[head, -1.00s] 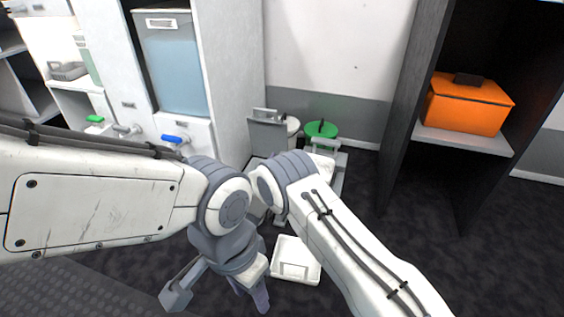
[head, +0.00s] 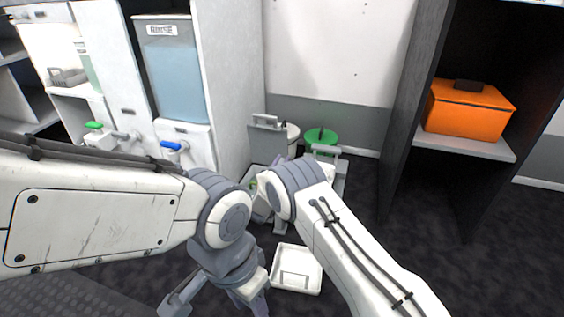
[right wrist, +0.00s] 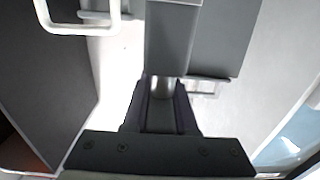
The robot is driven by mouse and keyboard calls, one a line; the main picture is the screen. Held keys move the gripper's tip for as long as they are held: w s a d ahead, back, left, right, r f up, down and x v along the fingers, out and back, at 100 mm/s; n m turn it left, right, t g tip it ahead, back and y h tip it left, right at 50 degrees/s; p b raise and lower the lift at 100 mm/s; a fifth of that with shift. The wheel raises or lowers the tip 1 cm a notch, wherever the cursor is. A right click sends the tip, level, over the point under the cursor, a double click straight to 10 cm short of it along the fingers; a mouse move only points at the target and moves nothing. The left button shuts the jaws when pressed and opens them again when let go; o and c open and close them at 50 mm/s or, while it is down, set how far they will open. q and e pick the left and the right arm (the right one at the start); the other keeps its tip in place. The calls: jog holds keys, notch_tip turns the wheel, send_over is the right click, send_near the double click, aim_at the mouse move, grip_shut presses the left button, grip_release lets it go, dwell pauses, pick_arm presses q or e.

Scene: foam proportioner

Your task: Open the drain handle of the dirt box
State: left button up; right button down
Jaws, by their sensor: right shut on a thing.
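My right gripper (right wrist: 160,115) is shut on a grey, bar-like part, which I take to be the drain handle (right wrist: 162,88). Its dark fingers lie on either side of it, and a wider grey block (right wrist: 172,35) sits just beyond. In the head view my right forearm hides the right fingertips and the handle. What shows of the dirt box cannot be told clearly from the grey and white parts around it. My left gripper (head: 217,303) hangs open and empty at the bottom, its fingers spread wide.
A white tray (head: 297,283) lies on the dark floor beside the left gripper. A green-topped container (head: 320,137) and a grey upright plate (head: 267,138) stand by the wall. The blue tank (head: 172,75) is at left. An orange case (head: 468,110) sits on a shelf at right.

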jog(key=shift+a+r+n+t+y+p, duration=0.15)
jog(key=shift+n+t+y+p, duration=0.15)
jog(key=shift+n+y+p, duration=0.8)
jog(key=n+y+p, duration=0.1)
jog(key=y, duration=0.1)
jog(key=n+y+p, duration=0.1)
jog(key=y, duration=0.1)
jog(key=shift+a, duration=0.3)
jog(key=shift+s+a+f+n+g+y+b, duration=0.1)
jog(key=shift+s+a+n+g+y+b, duration=0.35)
jog(key=shift+n+g+y+b, duration=1.4)
jog(key=shift+s+a+f+n+g+y+b, duration=0.15)
jog(key=shift+a+n+g+y+b, duration=0.4)
jog(key=shift+n+g+y, duration=2.5)
jog(key=shift+s+a+r+n+g+y+b, duration=0.1)
jog(key=shift+s+a+n+g+y+b, duration=0.35)
jog(key=shift+n+g+y+b, duration=2)
jog(key=shift+m+t+y+p, duration=0.45)
jog(key=shift+t+y+p, duration=0.3)
jog(key=shift+t+p, duration=0.4)
